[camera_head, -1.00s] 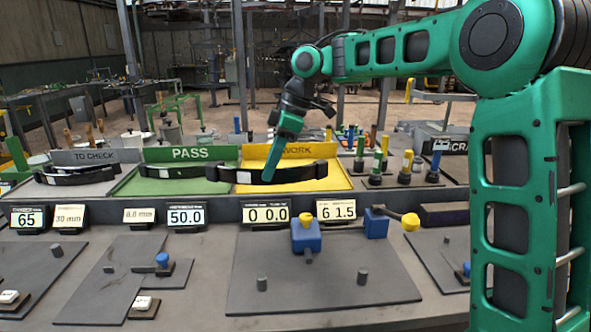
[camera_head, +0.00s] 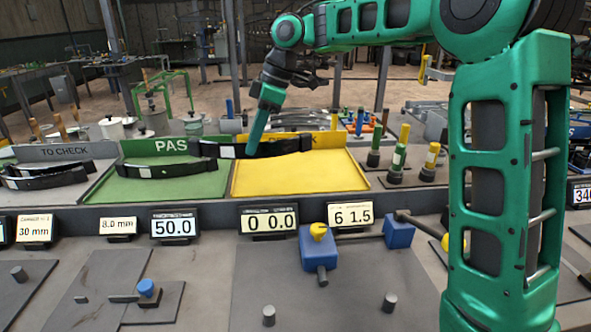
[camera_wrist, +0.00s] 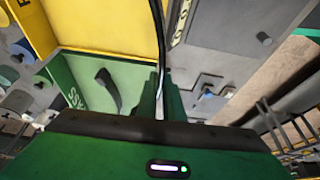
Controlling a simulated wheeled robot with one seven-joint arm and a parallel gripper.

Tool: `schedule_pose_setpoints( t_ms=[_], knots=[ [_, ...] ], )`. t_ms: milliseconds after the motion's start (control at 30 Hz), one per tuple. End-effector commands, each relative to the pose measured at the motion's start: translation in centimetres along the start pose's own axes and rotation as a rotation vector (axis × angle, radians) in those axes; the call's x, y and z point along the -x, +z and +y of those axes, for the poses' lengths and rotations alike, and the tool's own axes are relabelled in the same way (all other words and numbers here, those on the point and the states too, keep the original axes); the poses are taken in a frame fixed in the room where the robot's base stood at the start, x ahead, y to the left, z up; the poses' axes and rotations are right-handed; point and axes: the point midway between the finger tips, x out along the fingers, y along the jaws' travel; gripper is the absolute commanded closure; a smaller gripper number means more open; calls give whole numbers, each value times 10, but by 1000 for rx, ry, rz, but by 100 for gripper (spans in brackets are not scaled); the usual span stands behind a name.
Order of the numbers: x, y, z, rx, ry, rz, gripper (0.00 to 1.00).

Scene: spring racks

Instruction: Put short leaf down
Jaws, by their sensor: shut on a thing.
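My gripper (camera_head: 252,150) is shut on a dark, slightly curved leaf (camera_head: 291,143) with a pale label. It holds the leaf level in front of the yellow tray's back sign, its left end reaching across the PASS sign. In the wrist view the leaf shows edge-on as a thin dark strip (camera_wrist: 159,30) between the fingers (camera_wrist: 158,95). The yellow tray (camera_head: 290,178) looks empty. The green PASS tray (camera_head: 205,186) holds another dark leaf (camera_head: 160,170). More dark leaves (camera_head: 55,180) lie in the grey TO CHECK tray (camera_head: 98,178).
Number displays (camera_head: 175,226) line the ledge before the trays. Nearer are a blue block fixture (camera_head: 314,250) with a yellow knob and several short pegs. Upright coloured-handled tools (camera_head: 398,155) stand right of the yellow tray.

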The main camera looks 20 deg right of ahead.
Motion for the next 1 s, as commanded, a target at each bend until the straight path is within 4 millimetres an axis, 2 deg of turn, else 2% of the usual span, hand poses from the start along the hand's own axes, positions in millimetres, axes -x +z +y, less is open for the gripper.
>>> schedule_pose_setpoints(
  t_ms=[200, 367, 467, 1000],
  knots=[
    [8, 16, 7, -22, 12, 1, 100],
    [9, 22, 8, -28, 14, 1, 100],
    [7, 32, 10, -31, 14, 0, 100],
    [-9, 133, 22, -32, 14, 1, 100]
  ],
)
